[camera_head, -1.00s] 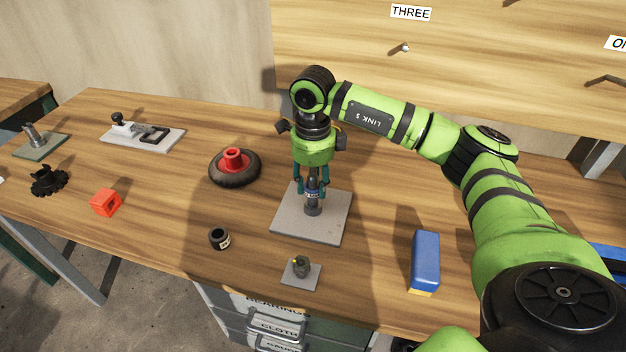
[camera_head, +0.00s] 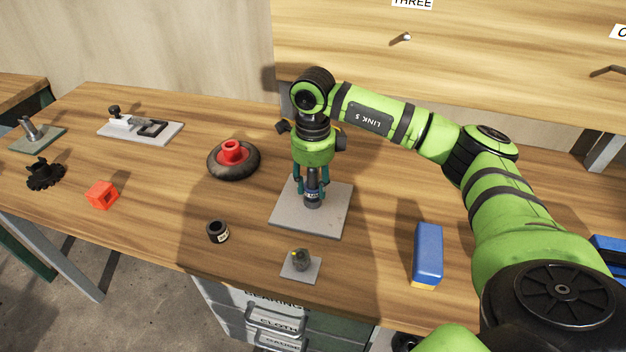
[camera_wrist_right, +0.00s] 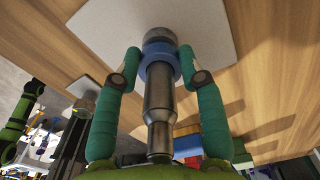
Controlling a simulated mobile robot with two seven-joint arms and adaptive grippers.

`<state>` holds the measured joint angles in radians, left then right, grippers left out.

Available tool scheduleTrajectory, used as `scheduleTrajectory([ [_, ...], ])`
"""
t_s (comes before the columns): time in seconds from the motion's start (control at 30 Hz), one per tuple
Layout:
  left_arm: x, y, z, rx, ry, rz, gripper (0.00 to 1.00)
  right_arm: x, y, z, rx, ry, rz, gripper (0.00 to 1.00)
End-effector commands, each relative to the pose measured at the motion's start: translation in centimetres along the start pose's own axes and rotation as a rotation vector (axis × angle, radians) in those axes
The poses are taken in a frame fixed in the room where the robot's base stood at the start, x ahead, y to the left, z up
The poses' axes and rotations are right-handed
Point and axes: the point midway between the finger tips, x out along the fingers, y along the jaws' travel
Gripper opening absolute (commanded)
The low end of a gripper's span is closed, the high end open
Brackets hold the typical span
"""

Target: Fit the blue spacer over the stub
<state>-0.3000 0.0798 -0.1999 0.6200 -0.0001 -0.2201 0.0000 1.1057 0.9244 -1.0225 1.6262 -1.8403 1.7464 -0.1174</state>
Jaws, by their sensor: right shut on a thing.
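The stub (camera_wrist_right: 160,100) is a stepped grey metal post. It stands upright on a square grey plate (camera_head: 330,222), with a wider round foot (camera_head: 313,203) at its bottom. The blue spacer (camera_wrist_right: 160,68) is a ring around the stub, low down near that foot; it also shows in the head view (camera_head: 312,191). I cannot tell whether the spacer touches the foot. My right gripper (camera_head: 312,190) points down over the stub, with its teal fingers shut on the spacer from both sides. The stub's upper end reaches up between the fingers. My left gripper is not in view.
A small plate with a dark knob (camera_head: 301,262) and a black labelled jar (camera_head: 217,232) are in front. A red-hubbed wheel (camera_head: 233,160) and red block (camera_head: 102,195) are left. A blue and yellow block (camera_head: 427,254) is right. A wooden panel (camera_head: 470,70) stands behind.

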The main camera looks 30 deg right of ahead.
Motion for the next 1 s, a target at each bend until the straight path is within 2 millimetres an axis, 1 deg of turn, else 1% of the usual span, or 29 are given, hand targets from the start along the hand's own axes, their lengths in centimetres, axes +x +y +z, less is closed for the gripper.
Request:
scheduleTrajectory([
  [0.27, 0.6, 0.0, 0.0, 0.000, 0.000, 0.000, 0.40, 0.8, 0.0, 0.0, 0.000, 0.000, 0.000, 0.03],
  [0.37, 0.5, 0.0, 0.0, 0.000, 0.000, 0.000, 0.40, 0.6, 0.0, 0.0, 0.000, 0.000, 0.000, 0.03],
  [1.0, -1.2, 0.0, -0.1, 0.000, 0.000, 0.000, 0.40, -1.8, 0.0, 0.0, 0.000, -0.001, 0.000, 0.03],
])
